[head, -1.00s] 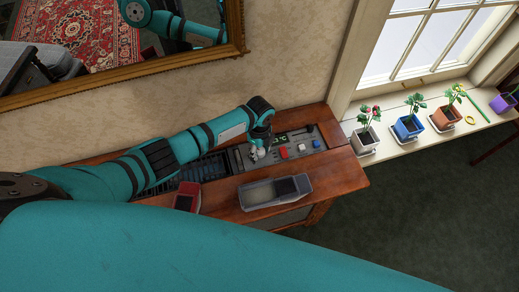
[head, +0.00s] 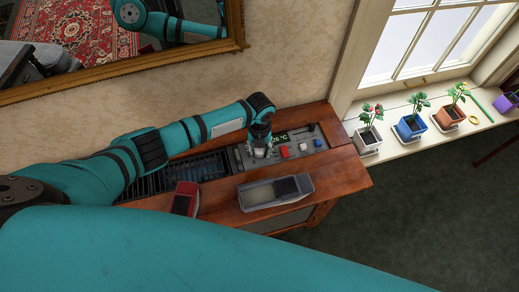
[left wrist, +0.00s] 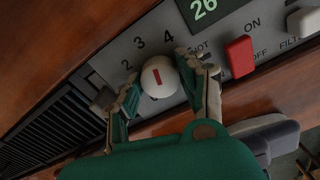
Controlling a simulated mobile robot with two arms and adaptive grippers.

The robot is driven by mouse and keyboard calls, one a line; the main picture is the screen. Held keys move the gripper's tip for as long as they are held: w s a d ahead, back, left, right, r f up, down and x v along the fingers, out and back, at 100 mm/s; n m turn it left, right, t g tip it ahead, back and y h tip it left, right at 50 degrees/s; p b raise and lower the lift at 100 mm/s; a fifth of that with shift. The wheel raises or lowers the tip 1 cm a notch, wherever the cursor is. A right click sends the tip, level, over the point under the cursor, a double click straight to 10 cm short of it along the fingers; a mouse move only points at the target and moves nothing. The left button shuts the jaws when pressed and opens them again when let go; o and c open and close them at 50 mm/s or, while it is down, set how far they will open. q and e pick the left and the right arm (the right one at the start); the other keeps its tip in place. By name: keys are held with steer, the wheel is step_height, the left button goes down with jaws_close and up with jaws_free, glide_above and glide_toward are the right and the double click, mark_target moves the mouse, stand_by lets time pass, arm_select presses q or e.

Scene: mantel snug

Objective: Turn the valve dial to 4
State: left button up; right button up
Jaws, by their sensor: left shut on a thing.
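The valve dial is a round white knob (left wrist: 160,78) with a red line, on a grey panel (left wrist: 222,92) in the left wrist view. The numbers 2, 3 and 4 are printed around it. The red line's upper end tilts slightly left, pointing between 3 and 4. My left gripper (left wrist: 157,84) is shut on the knob, one finger on each side. In the head view my left gripper (head: 260,139) comes down onto the panel from above. My right gripper is not in view.
A red switch (left wrist: 240,57) marked ON and OFF and a green display (left wrist: 205,10) reading 26 are close by. A grey tray (head: 256,196) and a red-and-black object (head: 185,199) lie on the wooden table (head: 341,180). Potted plants (head: 412,122) stand on the windowsill.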

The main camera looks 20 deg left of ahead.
arm_select(q)
steer(key=m+b, duration=0.1)
steer(key=m, duration=0.3)
steer(key=shift+w+m, duration=0.1)
steer(key=shift+m, duration=0.2)
steer(key=shift+m+b, duration=0.4)
steer(key=shift+m, duration=0.1)
steer(key=o, duration=1.2)
steer(key=shift+r, duration=0.25)
step_height(320, 180, up, 12)
steer(key=shift+f, duration=0.2)
